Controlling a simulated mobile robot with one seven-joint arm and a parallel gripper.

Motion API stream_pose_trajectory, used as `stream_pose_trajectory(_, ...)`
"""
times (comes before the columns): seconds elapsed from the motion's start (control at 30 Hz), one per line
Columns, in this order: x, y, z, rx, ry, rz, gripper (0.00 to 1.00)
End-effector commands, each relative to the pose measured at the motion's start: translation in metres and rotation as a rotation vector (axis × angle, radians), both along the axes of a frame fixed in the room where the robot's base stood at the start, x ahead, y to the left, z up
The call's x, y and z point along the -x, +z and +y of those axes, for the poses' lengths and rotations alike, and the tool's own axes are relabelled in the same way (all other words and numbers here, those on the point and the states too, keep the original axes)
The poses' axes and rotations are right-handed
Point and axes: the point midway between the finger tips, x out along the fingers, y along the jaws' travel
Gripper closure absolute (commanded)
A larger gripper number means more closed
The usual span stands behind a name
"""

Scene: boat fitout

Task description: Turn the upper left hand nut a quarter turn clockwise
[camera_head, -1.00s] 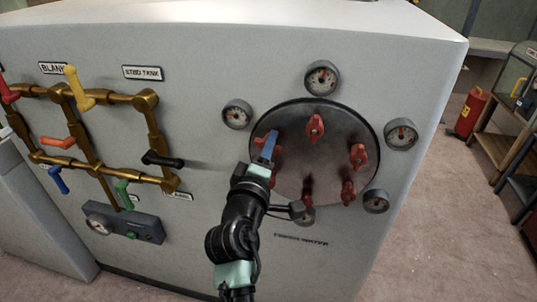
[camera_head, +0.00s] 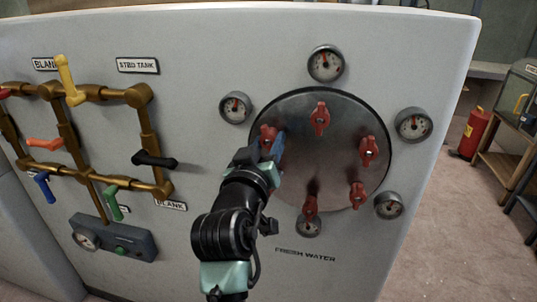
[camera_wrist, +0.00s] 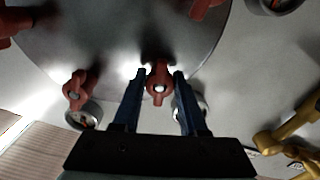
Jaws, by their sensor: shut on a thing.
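The round grey metal plate (camera_head: 340,145) on the white panel carries several red wing nuts. The upper left nut (camera_head: 268,134) shows just above my gripper (camera_head: 272,148), whose blue fingers partly hide it. In the wrist view, my gripper (camera_wrist: 160,74) has one dark blue finger on each side of this red nut (camera_wrist: 159,76), which is held between the tips. Its wings point up and down in that picture. The top nut (camera_head: 320,118), right nut (camera_head: 369,150), lower right nut (camera_head: 357,196) and lower left nut (camera_head: 310,207) stand clear of the fingers.
Round gauges surround the plate, including one at the upper left (camera_head: 236,107) and one at the top (camera_head: 325,63). Brass piping (camera_head: 147,130) with coloured levers stands left of my arm; the black lever (camera_head: 155,160) is nearest. A red extinguisher (camera_head: 474,133) stands far right.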

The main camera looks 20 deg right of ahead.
Motion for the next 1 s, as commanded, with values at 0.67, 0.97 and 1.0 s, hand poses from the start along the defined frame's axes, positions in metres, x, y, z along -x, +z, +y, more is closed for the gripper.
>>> stream_pose_trajectory(0.67, -0.0008, -0.0014, 0.0013, -0.302, -0.001, -0.202, 1.00)
stream_pose_trajectory(0.97, -0.0007, -0.0008, 0.0011, -0.316, -0.001, -0.211, 1.00)
stream_pose_trajectory(1.0, -0.0007, -0.0008, 0.0011, -0.316, -0.001, -0.211, 1.00)
